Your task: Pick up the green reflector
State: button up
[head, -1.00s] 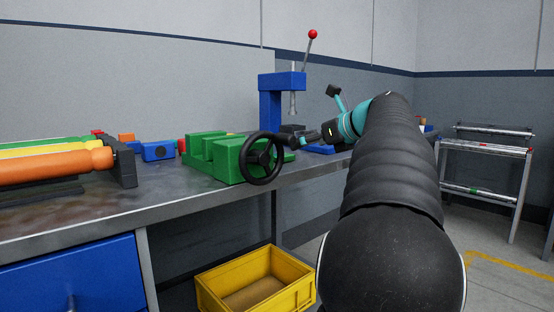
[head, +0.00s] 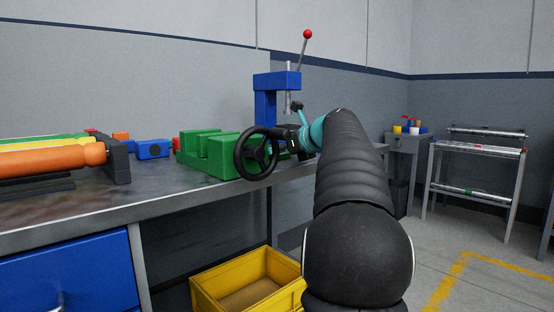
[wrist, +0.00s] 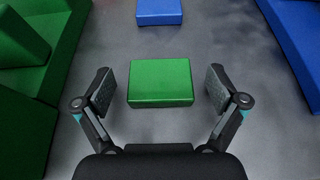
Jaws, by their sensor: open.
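The green reflector (wrist: 160,82) shows in the wrist view as a flat green block lying on the grey metal bench top. My gripper (wrist: 160,92) is open, with one finger to the left and one to the right of the block. Gaps show between the block and both fingers, and nothing is held. I cannot make out the reflector in the head view.
In the wrist view, green machine parts (wrist: 38,55) stand left, a blue part (wrist: 295,35) stands at the upper right and a blue block (wrist: 159,11) lies beyond the reflector. A blue press (head: 277,82) rises behind the machine. A yellow crate (head: 212,293) is below the bench (head: 200,206).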

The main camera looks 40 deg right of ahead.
jog(key=c, duration=1.1)
jog(key=shift+c, duration=0.2)
